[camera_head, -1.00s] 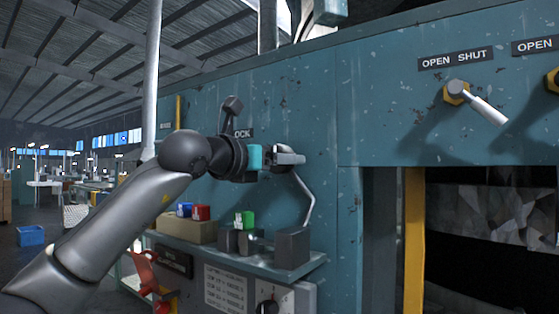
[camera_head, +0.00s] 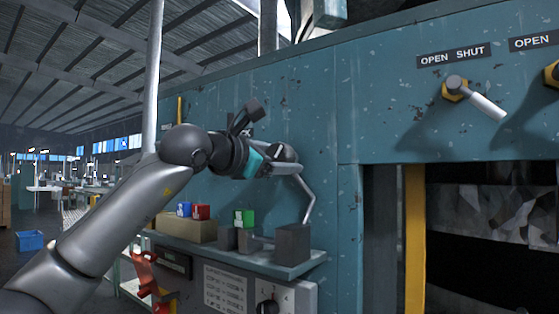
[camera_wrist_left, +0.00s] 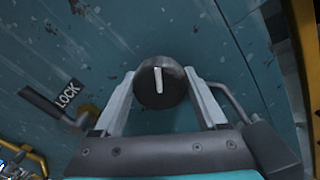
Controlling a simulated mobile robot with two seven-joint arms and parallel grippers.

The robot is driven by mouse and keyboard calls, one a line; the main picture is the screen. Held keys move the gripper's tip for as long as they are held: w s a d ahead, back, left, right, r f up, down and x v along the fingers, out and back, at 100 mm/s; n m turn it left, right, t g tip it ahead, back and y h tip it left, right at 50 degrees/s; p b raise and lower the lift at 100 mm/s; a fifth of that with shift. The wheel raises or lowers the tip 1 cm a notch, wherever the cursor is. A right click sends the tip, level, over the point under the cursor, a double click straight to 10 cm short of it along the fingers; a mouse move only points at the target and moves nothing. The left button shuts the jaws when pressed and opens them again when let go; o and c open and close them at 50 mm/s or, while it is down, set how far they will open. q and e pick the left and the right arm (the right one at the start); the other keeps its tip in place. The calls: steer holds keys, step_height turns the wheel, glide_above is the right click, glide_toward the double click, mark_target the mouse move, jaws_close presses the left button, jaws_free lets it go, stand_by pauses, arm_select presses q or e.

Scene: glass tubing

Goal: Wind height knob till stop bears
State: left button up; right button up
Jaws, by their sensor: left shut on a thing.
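The height knob (camera_wrist_left: 162,92) is a dark round knob with a white line on its face. In the left wrist view it sits between the two fingers of my left gripper (camera_wrist_left: 163,106), which is shut on it. The white line runs almost straight up and down in that view. In the head view my left gripper (camera_head: 284,167) is at the teal panel, with the knob (camera_head: 285,151) partly hidden by a finger. The stop cannot be made out. My right gripper is not in view.
A dark lever (camera_wrist_left: 45,105) beside the LOCK label (camera_wrist_left: 67,94) is left of the knob in the wrist view. A bent metal rod (camera_head: 308,196) hangs close beside my gripper. Below is a shelf (camera_head: 262,261) with dark blocks. An OPEN SHUT lever (camera_head: 485,105) is far right.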

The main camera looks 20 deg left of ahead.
arm_select(q)
steer(key=shift+m, duration=0.5)
steer(key=o, duration=1.3)
steer(key=shift+s+a+b, duration=0.2)
steer(key=shift+s+b, duration=0.2)
steer(key=shift+s, duration=0.1)
steer(key=b+v, duration=0.5)
steer(key=v, duration=0.9)
steer(key=shift+s+r, duration=0.1)
